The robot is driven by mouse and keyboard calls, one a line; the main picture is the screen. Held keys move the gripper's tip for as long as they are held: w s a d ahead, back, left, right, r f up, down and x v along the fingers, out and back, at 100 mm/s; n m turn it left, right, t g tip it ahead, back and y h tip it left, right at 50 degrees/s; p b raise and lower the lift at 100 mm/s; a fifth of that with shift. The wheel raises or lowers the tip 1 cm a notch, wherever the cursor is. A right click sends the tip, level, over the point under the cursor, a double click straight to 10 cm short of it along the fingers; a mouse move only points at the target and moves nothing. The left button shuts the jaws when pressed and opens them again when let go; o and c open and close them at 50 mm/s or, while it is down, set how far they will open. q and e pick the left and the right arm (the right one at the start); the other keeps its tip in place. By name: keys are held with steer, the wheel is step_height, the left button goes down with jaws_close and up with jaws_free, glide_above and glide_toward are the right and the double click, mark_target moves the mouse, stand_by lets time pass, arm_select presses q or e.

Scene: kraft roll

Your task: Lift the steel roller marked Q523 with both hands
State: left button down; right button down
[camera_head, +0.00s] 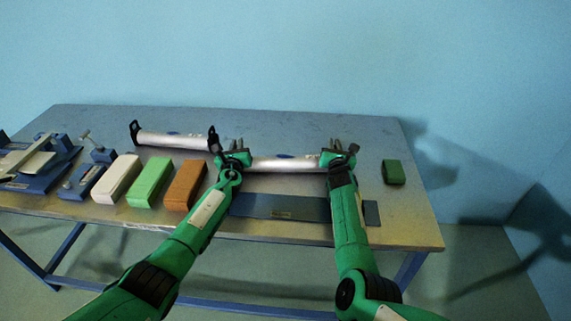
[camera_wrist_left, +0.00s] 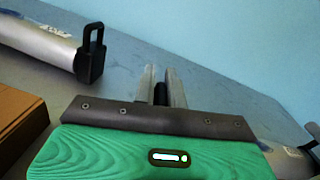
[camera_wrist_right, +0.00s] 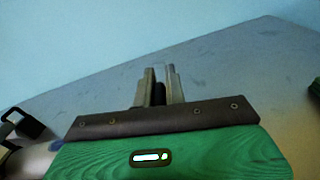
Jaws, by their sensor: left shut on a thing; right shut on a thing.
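A silver steel roller (camera_head: 286,163) with a small blue mark spans between my two grippers; the lettering is too small to read. My left gripper (camera_head: 236,145) is shut at its left end, on what looks like a dark end handle. My right gripper (camera_head: 337,146) is shut in the same way at its right end. Part of this roller shows at the lower right in the left wrist view (camera_wrist_left: 288,160) and lower left in the right wrist view (camera_wrist_right: 32,162). The roller looks level; I cannot tell whether it touches the table.
A second silver roller (camera_head: 172,140) with black end handles lies behind and left. White (camera_head: 116,179), light green (camera_head: 149,182) and orange (camera_head: 186,185) blocks stand left. A dark flat plate (camera_head: 280,207) lies in front. A green block (camera_head: 394,172) sits right on the grey table (camera_head: 415,225).

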stand_by(0.3)
arm_select(q)
steer(key=shift+w+r, duration=0.1)
steer(key=shift+r, duration=0.1)
arm_select(e)
steer(key=shift+w+r, duration=0.1)
steer(key=shift+r, duration=0.05)
arm_select(q)
steer(key=shift+r, duration=0.1)
arm_select(e)
steer(key=shift+r, duration=0.15)
